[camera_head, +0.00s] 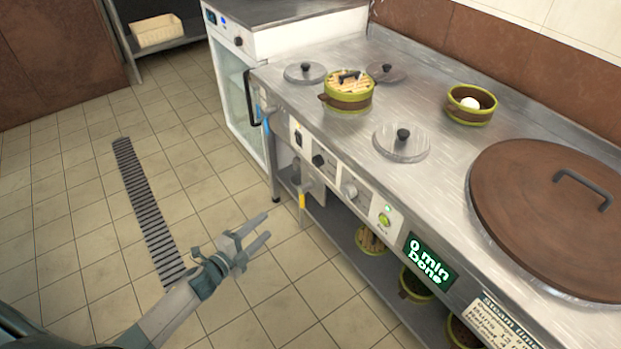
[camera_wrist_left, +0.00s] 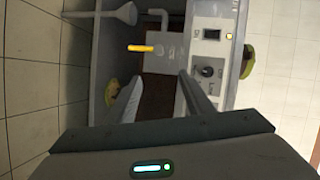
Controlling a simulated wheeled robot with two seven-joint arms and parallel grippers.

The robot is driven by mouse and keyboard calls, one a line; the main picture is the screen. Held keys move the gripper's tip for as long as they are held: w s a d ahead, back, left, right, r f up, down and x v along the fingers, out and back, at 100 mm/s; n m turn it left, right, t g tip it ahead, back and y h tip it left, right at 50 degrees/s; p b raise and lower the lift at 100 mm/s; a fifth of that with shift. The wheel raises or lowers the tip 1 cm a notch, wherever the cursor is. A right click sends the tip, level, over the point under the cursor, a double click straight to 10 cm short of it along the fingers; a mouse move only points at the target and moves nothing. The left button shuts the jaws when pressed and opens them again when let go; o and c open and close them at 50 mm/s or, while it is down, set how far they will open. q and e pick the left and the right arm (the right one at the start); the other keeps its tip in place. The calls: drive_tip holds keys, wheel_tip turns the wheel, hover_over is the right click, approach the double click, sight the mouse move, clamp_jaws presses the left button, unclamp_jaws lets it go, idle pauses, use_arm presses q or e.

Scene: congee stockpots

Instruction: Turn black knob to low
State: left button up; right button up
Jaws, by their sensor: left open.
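The black knob (camera_head: 319,160) sits on a white plate on the front panel of the steel counter. It also shows in the left wrist view (camera_wrist_left: 207,71), right of my fingers, with small markings around it that I cannot read. My left gripper (camera_head: 266,226) is open and empty in front of the counter, over the tiled floor, apart from the knob. In the left wrist view its fingers (camera_wrist_left: 160,82) are spread and hold nothing. My right gripper is not in view.
A black switch (camera_head: 298,138) lies left of the knob; a silver knob (camera_head: 350,188) and a lit green button (camera_head: 385,219) lie right. Below, a tap with a yellow handle (camera_head: 302,201) sticks out. A black handle (camera_head: 252,98) juts at the counter's left. Floor in front is clear.

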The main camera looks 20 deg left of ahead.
sight(314, 162)
use_arm(q)
drive_tip(key=w+r+m+h+b, duration=0.4)
drive_tip(key=r+m+h, duration=0.1)
drive_tip(key=r+m, duration=0.6)
drive_tip(key=shift+w+m+b, duration=0.25)
drive_tip(key=shift+m+b, duration=0.05)
drive_tip(key=shift+m, duration=0.2)
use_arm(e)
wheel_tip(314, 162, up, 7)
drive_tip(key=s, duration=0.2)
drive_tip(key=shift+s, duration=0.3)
use_arm(q)
drive_tip(key=shift+d, duration=0.1)
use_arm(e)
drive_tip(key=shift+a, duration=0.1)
use_arm(q)
drive_tip(key=x, duration=1.6)
drive_tip(key=shift+w, duration=0.15)
drive_tip(key=shift+w+d, duration=0.35)
drive_tip(key=shift+w, duration=0.1)
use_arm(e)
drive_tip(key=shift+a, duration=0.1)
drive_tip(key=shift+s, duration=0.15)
use_arm(q)
drive_tip(key=c, duration=1)
drive_tip(key=shift+c, duration=0.2)
